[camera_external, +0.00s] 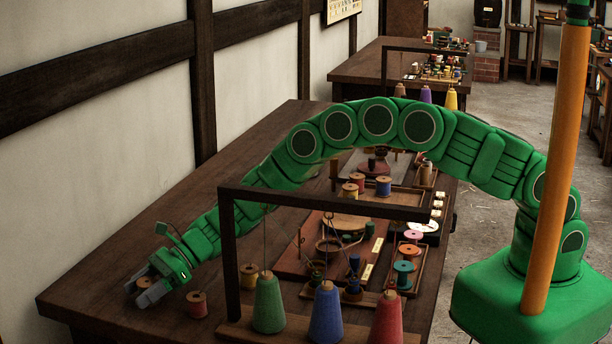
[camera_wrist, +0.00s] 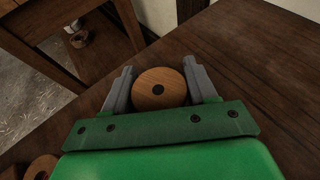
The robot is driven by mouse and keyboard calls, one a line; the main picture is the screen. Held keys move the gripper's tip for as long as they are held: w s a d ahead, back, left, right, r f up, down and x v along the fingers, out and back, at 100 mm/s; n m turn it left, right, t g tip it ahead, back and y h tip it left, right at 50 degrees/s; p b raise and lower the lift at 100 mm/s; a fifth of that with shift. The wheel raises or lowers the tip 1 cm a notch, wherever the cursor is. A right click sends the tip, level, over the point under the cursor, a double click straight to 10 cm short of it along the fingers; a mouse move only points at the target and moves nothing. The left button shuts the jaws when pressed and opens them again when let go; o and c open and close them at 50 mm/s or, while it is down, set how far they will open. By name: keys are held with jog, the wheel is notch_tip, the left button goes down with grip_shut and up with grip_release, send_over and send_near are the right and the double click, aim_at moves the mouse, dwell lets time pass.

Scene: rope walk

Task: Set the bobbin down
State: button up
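A bobbin with a round wooden end and a dark centre hole (camera_wrist: 160,88) sits between the two grey fingers of my gripper (camera_wrist: 160,92) in the wrist view. In the external view my gripper (camera_external: 148,287) is low over the near left end of the dark wooden table (camera_external: 110,262). The held bobbin is mostly hidden there by the fingers. Whether it touches the tabletop, I cannot tell.
A red bobbin (camera_external: 197,304) stands just right of my gripper, with another bobbin (camera_external: 249,276) beyond it. A dark frame (camera_external: 229,255) with green (camera_external: 268,305), blue (camera_external: 326,315) and red (camera_external: 387,320) cones stands nearer the camera. The tabletop behind my gripper is clear.

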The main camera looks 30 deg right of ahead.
jog(key=o, duration=0.3)
jog(key=shift+o, duration=0.2)
jog(key=shift+r, duration=0.15)
jog(key=v, duration=1.1)
jog(key=shift+w+d+r, duration=0.15)
jog(key=shift+d+r, duration=0.1)
jog(key=shift+d, duration=0.2)
